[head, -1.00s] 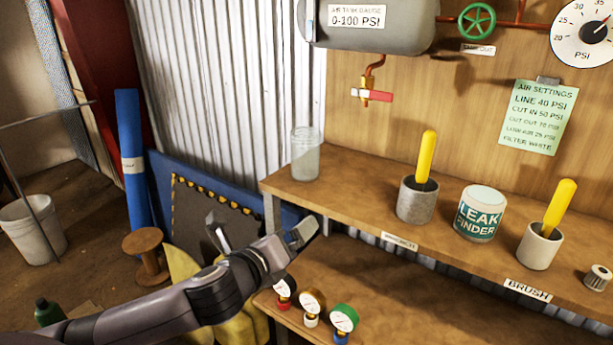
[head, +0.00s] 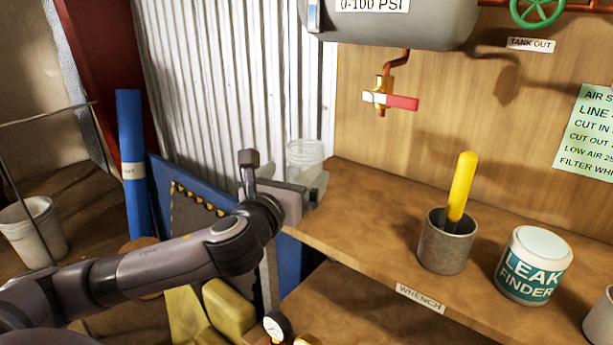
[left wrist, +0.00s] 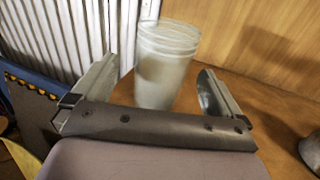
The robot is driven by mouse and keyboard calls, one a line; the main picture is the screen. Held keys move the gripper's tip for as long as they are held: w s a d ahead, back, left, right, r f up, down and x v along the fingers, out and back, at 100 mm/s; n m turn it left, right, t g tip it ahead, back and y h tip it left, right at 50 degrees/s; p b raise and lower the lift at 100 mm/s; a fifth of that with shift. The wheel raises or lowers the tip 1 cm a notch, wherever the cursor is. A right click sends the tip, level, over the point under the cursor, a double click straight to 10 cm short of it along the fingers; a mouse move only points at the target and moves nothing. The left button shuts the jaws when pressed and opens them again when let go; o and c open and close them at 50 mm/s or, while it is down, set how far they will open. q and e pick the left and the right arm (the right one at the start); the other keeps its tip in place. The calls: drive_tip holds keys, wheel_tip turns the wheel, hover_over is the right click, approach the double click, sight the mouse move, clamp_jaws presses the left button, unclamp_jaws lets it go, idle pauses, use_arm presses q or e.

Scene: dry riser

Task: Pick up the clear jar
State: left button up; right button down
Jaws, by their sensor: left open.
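The clear jar (head: 305,157) stands upright at the left end of the wooden shelf, partly hidden behind my left gripper in the head view. In the left wrist view the jar (left wrist: 167,65) is a see-through, ribbed-neck cylinder, a little cloudy. My left gripper (head: 285,172) is open beside the jar. In the left wrist view its two fingers (left wrist: 152,88) are spread, one on each side of the jar, with gaps visible. I cannot tell how far the jar sits between the fingertips. My right gripper is out of view.
A grey metal cup (head: 446,250) with a yellow-handled tool (head: 462,187) stands right of the jar, then a leak finder tub (head: 534,266). A red-handled valve (head: 393,101) hangs under the grey tank (head: 400,22). Bare shelf (head: 365,205) lies between jar and cup.

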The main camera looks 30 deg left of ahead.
sight(299, 174)
use_arm(q)
drive_tip(key=shift+d+x, duration=0.15)
drive_tip(key=shift+x, duration=1.1)
drive_tip(key=shift+d+x, duration=0.1)
drive_tip(key=shift+x, duration=1.1)
drive_tip(key=shift+f, duration=0.1)
drive_tip(key=c, duration=1.1)
